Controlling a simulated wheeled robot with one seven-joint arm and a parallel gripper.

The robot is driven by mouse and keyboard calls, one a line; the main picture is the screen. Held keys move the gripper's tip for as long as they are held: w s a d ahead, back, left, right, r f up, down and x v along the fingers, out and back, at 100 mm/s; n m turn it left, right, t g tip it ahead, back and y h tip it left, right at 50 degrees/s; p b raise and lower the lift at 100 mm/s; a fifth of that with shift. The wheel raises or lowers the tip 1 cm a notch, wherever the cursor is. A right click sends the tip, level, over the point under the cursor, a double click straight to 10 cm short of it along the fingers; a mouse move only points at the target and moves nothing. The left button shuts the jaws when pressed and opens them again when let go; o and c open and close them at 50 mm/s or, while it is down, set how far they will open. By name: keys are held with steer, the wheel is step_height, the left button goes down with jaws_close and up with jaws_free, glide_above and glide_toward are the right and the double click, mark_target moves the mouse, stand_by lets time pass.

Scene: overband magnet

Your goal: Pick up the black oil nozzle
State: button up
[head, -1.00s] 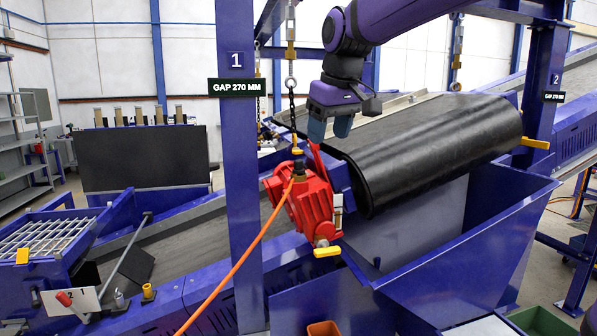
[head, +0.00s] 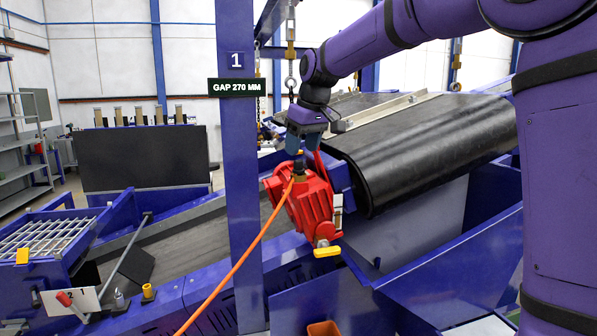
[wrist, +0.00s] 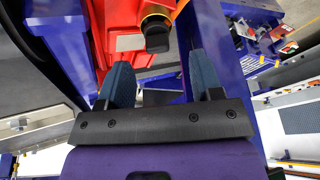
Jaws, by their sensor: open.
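The black oil nozzle (head: 299,166) appears as a small dark piece standing on top of the red motor or gear unit (head: 311,205). In the wrist view the nozzle (wrist: 157,40) is a black rounded end in a brass collar (wrist: 156,14), next to the red housing (wrist: 125,25). My gripper (head: 303,146) is just above the nozzle in the head view, its blue fingers pointing down. In the wrist view my gripper (wrist: 160,58) is open and empty. The nozzle lies ahead of the fingertips, roughly in line with the gap between them.
The black belt roll (head: 430,150) is right of the red unit. A blue post (head: 238,180) stands left. A chain (head: 291,80) hangs close to my wrist. An orange hose (head: 235,268) runs down from the red unit. A yellow handle (head: 327,251) sits below it.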

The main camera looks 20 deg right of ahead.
mark_target(299, 160)
steer(key=shift+x, duration=2.65)
steer(key=shift+w+d+r, duration=0.1)
steer(key=shift+w+d, duration=0.05)
steer(key=c, duration=1)
